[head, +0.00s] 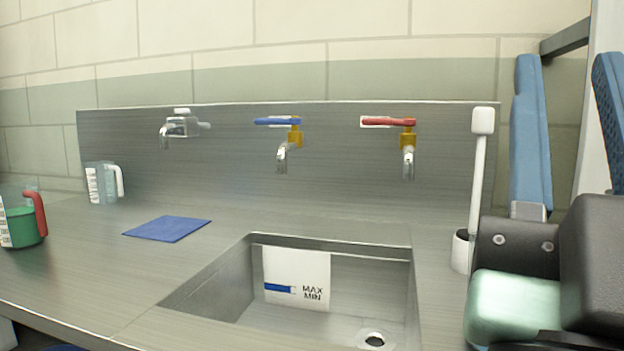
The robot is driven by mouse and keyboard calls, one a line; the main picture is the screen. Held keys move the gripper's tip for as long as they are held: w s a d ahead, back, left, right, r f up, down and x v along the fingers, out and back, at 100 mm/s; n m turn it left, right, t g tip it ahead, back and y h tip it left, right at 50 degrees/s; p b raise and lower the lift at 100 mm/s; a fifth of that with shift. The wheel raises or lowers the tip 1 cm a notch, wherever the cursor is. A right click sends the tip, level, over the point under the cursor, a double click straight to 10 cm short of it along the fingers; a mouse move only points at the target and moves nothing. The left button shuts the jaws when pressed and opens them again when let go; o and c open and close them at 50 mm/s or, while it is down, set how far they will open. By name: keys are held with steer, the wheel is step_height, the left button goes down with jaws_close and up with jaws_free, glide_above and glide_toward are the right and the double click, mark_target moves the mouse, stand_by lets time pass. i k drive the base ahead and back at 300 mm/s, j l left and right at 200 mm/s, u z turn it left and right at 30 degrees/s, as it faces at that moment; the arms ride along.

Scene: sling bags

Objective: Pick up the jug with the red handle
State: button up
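The jug with the red handle (21,227) stands upright on the grey worktop at the far left, partly cut off by the picture's left edge. It is clear, with a white scale on its side and green in its lower part. Its red handle (39,213) faces right. A second clear jug (101,184) with a white handle stands farther back, near the splashback. No gripper fingers can be made out. The dark, bulky parts at the lower right look close to the camera, but I cannot tell which parts they are. Nothing is seen touching the red-handled jug.
A blue cloth or mat (167,229) lies flat on the worktop (90,260), right of the jugs. A sunken sink (215,287) is at centre. Three taps are on the splashback (340,175). A white brush (478,170) stands in a holder. Blue padded shapes (530,140) crowd the right.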

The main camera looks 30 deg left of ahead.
mark_target(23, 224)
steer(key=u, duration=2.1)
